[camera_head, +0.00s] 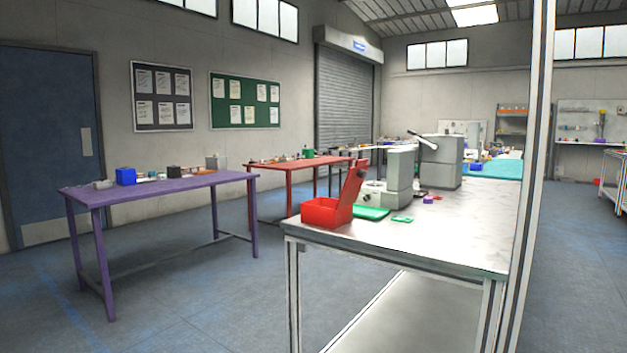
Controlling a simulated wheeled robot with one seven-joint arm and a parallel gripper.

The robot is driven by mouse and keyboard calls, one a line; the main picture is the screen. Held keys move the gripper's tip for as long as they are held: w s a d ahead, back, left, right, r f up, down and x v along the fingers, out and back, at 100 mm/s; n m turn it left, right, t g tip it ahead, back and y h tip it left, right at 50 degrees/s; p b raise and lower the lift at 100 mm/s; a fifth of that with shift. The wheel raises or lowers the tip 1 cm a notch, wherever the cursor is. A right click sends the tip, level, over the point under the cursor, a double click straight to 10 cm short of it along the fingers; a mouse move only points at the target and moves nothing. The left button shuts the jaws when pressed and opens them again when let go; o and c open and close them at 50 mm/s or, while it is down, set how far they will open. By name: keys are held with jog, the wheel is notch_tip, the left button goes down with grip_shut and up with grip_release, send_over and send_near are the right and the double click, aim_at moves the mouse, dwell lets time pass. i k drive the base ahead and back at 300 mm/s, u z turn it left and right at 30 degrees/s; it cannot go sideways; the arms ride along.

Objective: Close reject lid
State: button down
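A red box (326,213) stands near the front left corner of a light grey workbench (455,225). Its red lid (353,183) is open and stands steeply up from the box's right side, leaning a little to the right. The inside of the box is only partly visible. My gripper is not in view.
A green flat piece (371,213), a small green part (402,219) and a purple part (428,199) lie right of the box. Grey machines (399,175) stand behind. A tall pale post (532,150) rises at the bench's right. A purple table (160,190) stands left; floor between is clear.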

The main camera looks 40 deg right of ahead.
aim_at(355, 176)
jog(key=u, duration=0.15)
jog(key=i, duration=0.85)
jog(key=z, duration=0.85)
jog(key=i, duration=0.7)
jog(key=z, duration=0.8)
